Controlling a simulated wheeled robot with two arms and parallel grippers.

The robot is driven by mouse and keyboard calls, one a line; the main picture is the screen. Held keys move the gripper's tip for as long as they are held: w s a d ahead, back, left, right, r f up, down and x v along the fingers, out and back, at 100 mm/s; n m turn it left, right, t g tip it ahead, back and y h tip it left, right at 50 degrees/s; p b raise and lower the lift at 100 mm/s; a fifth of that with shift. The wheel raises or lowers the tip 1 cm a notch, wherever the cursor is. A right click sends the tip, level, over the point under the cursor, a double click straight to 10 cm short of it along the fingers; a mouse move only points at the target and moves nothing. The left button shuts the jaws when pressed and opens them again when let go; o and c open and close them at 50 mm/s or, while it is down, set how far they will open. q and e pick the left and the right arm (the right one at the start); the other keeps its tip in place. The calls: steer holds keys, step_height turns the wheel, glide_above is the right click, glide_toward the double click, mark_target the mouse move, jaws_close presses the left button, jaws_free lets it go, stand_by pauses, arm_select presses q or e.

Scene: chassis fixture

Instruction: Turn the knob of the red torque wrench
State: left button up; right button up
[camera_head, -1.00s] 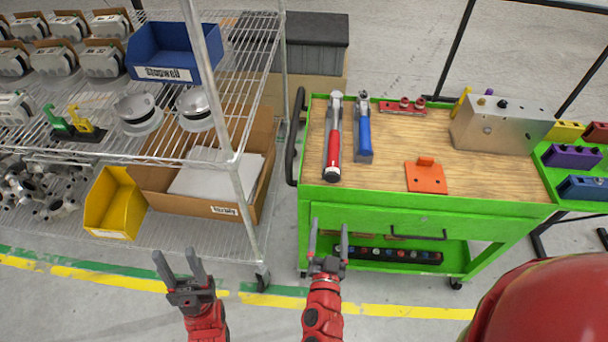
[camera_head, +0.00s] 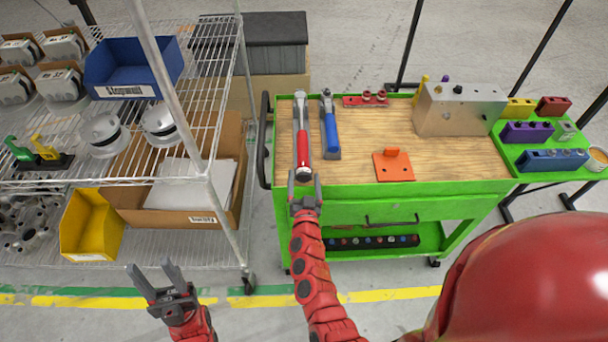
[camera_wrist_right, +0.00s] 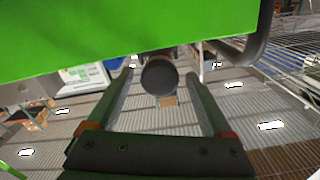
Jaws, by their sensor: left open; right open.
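The red torque wrench (camera_head: 303,146) lies on the wooden top of the green cart, its handle end toward the cart's front edge. Its dark round knob (camera_wrist_right: 160,76) shows end-on in the right wrist view, between the finger tips. My right gripper (camera_head: 304,177) is open at the handle end, one finger on each side of the knob. I cannot tell whether the fingers touch it. My left gripper (camera_head: 151,267) is open and empty, low at the left, in front of the wire shelf.
A blue-handled wrench (camera_head: 331,133) lies close beside the red one, on its right. An orange plate (camera_head: 395,172) and a metal box (camera_head: 440,118) are further right on the cart. The cart's black handle (camera_head: 264,150) and the wire shelf (camera_head: 222,190) stand to the left.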

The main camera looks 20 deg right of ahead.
steer(key=shift+w+d, duration=0.2)
steer(key=shift+w, duration=0.25)
jaws_close()
steer(key=shift+f+m+b, duration=0.25)
steer(key=shift+m+b, duration=0.15)
steer(key=shift+b, duration=0.15)
steer(key=shift+r+m+b, duration=0.1)
steer(key=shift+m+b, duration=0.2)
steer(key=shift+b, duration=0.05)
steer(key=shift+r, duration=0.2)
